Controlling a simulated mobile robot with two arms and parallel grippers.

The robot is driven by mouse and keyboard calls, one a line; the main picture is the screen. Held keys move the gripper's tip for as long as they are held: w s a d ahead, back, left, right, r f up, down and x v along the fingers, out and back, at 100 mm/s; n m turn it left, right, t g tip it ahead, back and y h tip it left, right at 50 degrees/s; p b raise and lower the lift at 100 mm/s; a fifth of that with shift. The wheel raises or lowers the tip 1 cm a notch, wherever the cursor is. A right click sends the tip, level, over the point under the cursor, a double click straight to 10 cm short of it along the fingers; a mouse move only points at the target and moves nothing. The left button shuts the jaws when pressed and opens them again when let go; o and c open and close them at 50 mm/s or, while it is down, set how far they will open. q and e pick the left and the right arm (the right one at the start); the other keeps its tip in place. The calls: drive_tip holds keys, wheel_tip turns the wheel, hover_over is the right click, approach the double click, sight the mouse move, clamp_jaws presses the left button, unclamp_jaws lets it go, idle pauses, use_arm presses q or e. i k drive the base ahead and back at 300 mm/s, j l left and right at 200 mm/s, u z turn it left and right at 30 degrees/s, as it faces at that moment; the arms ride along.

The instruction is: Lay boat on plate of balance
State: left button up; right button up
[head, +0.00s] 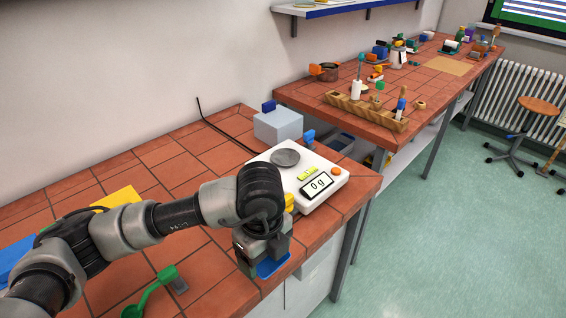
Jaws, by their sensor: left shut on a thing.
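The balance (322,168) is a white unit with a round grey plate (285,157) on top, which is bare. Its display reads 0 g. My left gripper (262,264) points down over the front edge of the near bench, in front of the balance and apart from its plate. It is shut on a small blue piece (272,266), which looks like the boat; the fingers hide part of it. I cannot tell whether the boat touches the tiles. My right gripper is out of view.
A yellow piece (290,202) shows just behind the gripper. A grey box (278,126) with a blue handle stands behind the balance. A green spoon-like tool (150,291) and a yellow sheet (118,198) lie on the left. A wooden rack (366,110) stands on the far bench.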

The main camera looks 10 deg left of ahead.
sight(285, 157)
drive_tip(key=i+l+z, duration=0.1)
drive_tip(key=i, duration=0.4)
drive_tip(key=i+l+z, duration=0.15)
drive_tip(key=i, duration=0.4)
